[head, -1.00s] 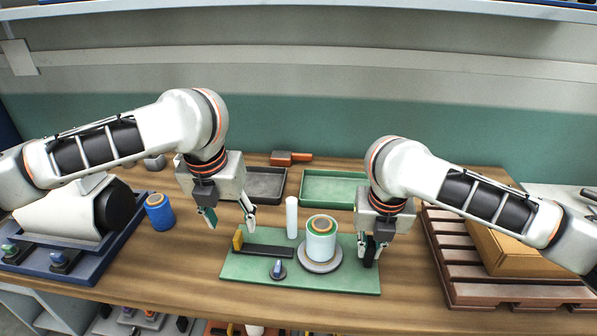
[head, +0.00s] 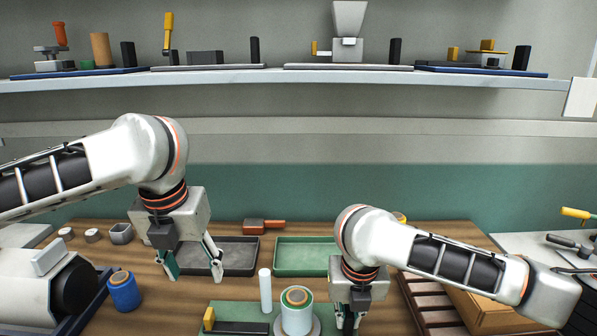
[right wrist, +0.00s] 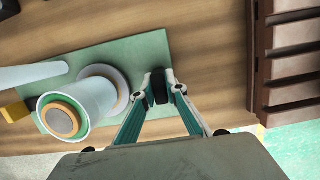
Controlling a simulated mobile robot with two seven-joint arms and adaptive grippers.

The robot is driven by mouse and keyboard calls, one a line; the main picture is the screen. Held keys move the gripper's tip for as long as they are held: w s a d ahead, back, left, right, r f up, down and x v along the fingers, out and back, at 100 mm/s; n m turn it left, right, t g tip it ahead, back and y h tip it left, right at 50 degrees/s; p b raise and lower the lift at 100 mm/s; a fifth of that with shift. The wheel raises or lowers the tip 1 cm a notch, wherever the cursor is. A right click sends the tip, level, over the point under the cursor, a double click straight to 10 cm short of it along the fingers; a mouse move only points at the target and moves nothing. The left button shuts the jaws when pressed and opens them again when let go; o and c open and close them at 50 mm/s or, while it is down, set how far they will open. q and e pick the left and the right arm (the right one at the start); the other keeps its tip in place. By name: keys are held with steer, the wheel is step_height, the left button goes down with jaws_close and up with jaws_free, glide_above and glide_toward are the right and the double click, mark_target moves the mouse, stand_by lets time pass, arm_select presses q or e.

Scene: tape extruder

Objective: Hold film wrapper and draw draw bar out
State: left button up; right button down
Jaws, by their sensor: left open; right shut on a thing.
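The film wrapper is a green base (head: 214,304) with a white-wrapped roll (head: 296,318) on a grey disc, a white post (head: 265,290), and a dark bar (head: 242,327) with a yellow end block (head: 209,319), seemingly the draw bar. The base's front is cut off by the picture edge. My right gripper (head: 348,326) is shut on a black upright post at the base's right side. This post (right wrist: 160,88) shows between the fingers in the right wrist view. My left gripper (head: 194,276) is open and empty, above and behind the yellow block, apart from it.
A dark tray (head: 240,271) and a green tray (head: 305,270) stand behind the base. A blue roll (head: 123,292) and a white machine are at left. A slatted brown pallet (head: 425,305) with a cardboard box is at right. A shelf (head: 290,77) crosses above.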

arm_select(q)
steer(key=shift+r, duration=0.4)
arm_select(e)
steer(key=c, duration=2)
jaws_free()
steer(key=shift+o, duration=0.2)
arm_select(q)
step_height(320, 180, up, 21)
steer(key=s+t+p, duration=0.1)
steer(key=p, duration=1.2)
steer(key=shift+s+t, duration=0.4)
arm_select(e)
steer(key=w+v, duration=0.1)
steer(key=v, duration=1.8)
steer(key=shift+w+r, duration=0.2)
steer(key=shift+r, duration=0.35)
